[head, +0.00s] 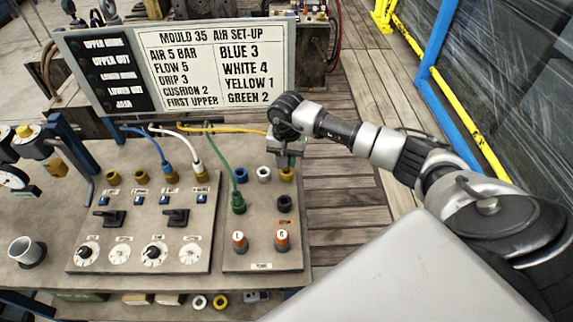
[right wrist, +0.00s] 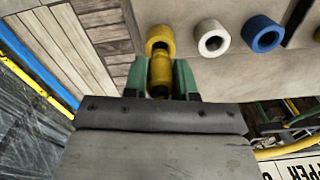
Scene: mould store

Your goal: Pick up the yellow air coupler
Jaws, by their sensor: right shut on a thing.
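My right gripper (head: 287,160) reaches in from the right over the far right corner of the panel. Its green fingers are shut on the yellow air coupler, which shows between them in the right wrist view (right wrist: 160,74). The coupler is in line with the yellow-ringed port (right wrist: 160,38); I cannot tell whether it is seated in it. In the head view my gripper mostly hides the coupler, and the yellow port (head: 287,174) shows just below. A yellow hose (head: 238,129) runs toward my gripper. My left gripper is not in view.
A white port (head: 264,174) and a blue port (head: 241,175) sit beside the yellow one. Green (head: 238,202), white (head: 199,172) and blue (head: 171,176) couplers stand in the panel. A sign (head: 180,65) stands behind. A blue post (head: 433,45) is at right.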

